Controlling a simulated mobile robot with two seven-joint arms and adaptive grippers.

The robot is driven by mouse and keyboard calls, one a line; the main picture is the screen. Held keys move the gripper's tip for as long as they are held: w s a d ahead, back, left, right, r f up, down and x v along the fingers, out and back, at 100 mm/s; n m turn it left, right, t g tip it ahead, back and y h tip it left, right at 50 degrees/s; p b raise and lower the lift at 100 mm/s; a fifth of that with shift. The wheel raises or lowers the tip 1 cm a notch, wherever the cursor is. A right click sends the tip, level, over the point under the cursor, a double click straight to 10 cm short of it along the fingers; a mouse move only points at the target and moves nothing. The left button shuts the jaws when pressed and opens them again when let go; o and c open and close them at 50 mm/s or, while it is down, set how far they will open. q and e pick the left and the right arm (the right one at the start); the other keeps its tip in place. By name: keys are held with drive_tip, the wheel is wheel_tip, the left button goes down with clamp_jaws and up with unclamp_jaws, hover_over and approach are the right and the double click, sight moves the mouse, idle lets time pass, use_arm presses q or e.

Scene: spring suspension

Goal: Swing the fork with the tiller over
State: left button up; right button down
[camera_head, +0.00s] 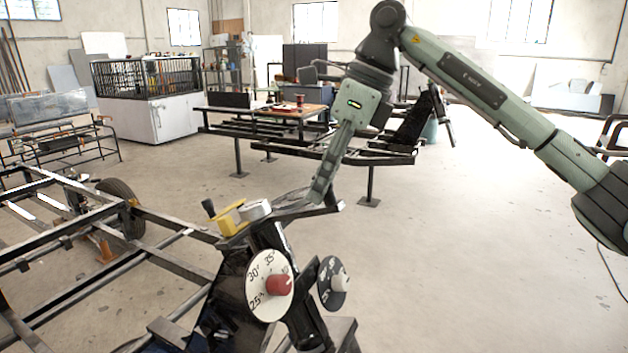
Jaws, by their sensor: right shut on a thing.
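My right gripper (322,192) comes down from the right arm onto a dark flat bar, which looks like the tiller (292,210). Its fingers are shut on the bar near its right end. The bar runs left toward the top of a dark fork-like assembly (268,240) in the lower middle. A white dial (262,290) with a red knob and angle marks of 25, 30 and 35 faces me on the assembly. A black dial (334,284) with a pale knob sits to its right. The fork's lower part is partly hidden behind the dials. My left gripper is not in view.
A yellow block (230,219) and a grey round piece (257,209) sit atop the assembly, beside a black-knobbed lever (209,208). A dark tube frame (110,262) with a wheel (120,207) fills the left. A workbench (262,119) stands behind. Floor at right is clear.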

drive_tip(key=shift+w+r, duration=0.1)
idle(0.5)
drive_tip(key=c, duration=1.3)
unclamp_jaws()
drive_tip(key=v, duration=1.2)
